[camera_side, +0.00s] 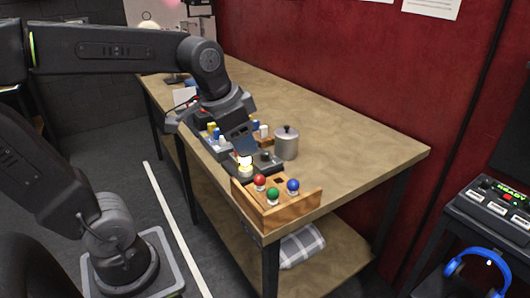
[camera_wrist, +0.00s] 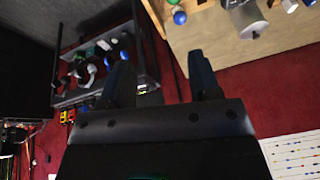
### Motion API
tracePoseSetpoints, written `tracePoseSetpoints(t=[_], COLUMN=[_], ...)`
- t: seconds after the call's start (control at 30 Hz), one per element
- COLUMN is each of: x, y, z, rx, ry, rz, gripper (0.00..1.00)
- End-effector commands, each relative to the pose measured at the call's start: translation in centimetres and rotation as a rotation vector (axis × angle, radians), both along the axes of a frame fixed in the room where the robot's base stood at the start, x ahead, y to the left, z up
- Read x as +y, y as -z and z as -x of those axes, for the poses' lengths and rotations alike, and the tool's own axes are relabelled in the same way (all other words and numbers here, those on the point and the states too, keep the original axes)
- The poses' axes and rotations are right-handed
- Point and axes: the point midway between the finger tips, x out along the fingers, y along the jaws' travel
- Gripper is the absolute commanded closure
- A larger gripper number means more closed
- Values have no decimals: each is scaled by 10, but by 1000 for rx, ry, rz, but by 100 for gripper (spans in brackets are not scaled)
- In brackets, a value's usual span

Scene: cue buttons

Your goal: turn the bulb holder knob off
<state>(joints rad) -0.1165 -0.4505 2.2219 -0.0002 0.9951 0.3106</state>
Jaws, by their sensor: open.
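The bulb holder (camera_side: 257,168) is a dark base on the table, with a glowing yellowish bulb (camera_side: 245,164) at its left and a dark round knob (camera_side: 266,156) at its right. My gripper (camera_side: 240,145) hangs over the table just above and behind the bulb in the side view, apart from the knob as far as I can tell. Its fingers partly overlap there. In the wrist view my gripper (camera_wrist: 162,78) shows two dark fingers spread apart with nothing between them. I cannot make out the bulb holder in the wrist view.
A lidded metal pot (camera_side: 286,143) stands right of the knob. A wooden box (camera_side: 290,213) with red, green and blue balls stands at the table's front corner. Several small items crowd behind my gripper. The table's right side (camera_side: 355,150) is clear.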

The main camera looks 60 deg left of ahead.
Motion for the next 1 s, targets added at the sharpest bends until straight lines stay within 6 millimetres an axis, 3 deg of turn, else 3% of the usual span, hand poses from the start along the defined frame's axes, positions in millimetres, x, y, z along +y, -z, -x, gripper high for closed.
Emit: tracePoseSetpoints(t=[0.03,0.27,0.5,0.7,1.0], x=[13,74,152,196,207], y=[-3,0,34,61,84], z=[-21,-99,-161,-184,-188], rx=[39,184,312,363,376], ry=[33,237,459,584,623], rz=[-21,-86,-93,-79,-72], gripper=[43,43,43,43,43])
